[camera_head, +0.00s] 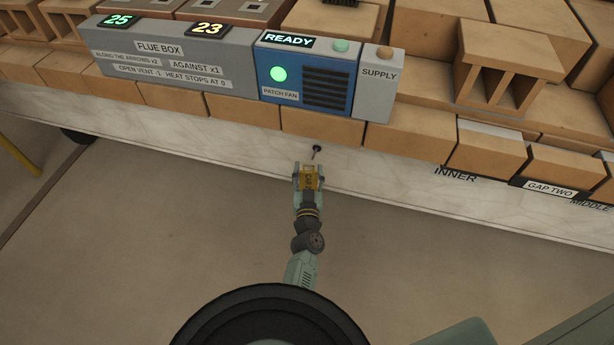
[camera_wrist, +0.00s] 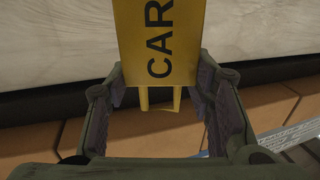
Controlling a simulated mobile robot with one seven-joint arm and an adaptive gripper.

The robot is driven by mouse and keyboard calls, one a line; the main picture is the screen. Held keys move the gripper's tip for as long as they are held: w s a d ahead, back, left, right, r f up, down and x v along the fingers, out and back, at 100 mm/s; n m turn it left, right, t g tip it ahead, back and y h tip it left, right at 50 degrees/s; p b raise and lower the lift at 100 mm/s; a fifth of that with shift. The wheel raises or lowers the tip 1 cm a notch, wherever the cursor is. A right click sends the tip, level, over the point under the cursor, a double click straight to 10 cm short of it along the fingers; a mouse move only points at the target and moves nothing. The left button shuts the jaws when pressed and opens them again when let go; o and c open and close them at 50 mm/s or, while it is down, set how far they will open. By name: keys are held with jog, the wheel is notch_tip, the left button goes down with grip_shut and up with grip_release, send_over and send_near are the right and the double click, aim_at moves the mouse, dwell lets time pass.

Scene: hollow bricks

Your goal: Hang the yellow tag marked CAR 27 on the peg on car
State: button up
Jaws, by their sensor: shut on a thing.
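The yellow tag (camera_head: 311,181) is between the fingers of my gripper (camera_head: 308,168), which is shut on it. In the wrist view the tag (camera_wrist: 158,35) reads CAR; its number is out of view, and two narrow yellow strips show at its lower end between the fingers (camera_wrist: 160,72). The dark peg (camera_head: 316,148) sticks out from the pale side of the car (camera_head: 215,150), just beyond my fingertips in the head view. Tag and peg look apart there; the exact gap is unclear. The peg cannot be made out in the wrist view.
Above the peg runs a row of tan bricks (camera_head: 322,127). Behind it stand the grey flue box (camera_head: 180,50), the blue patch fan (camera_head: 310,72) reading READY and the grey supply box (camera_head: 378,90). The floor (camera_head: 150,230) before the car is clear.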

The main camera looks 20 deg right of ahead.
jog(key=shift+w+d+f+b, duration=0.1)
jog(key=shift+w+d+b, duration=0.2)
jog(key=shift+w+d, duration=0.55)
jog(key=shift+w+d+f+b, duration=0.1)
jog(key=shift+w+d+b, duration=0.3)
jog(key=shift+w, duration=0.65)
jog(key=shift+w+d+f+b, duration=0.35)
jog(key=shift+w+f+b, duration=0.1)
jog(key=shift+b, duration=0.55)
jog(key=o, duration=1.2)
jog(key=shift+o, duration=0.2)
jog(key=v, duration=1.1)
jog(key=shift+s, duration=0.4)
jog(key=shift+a, duration=0.1)
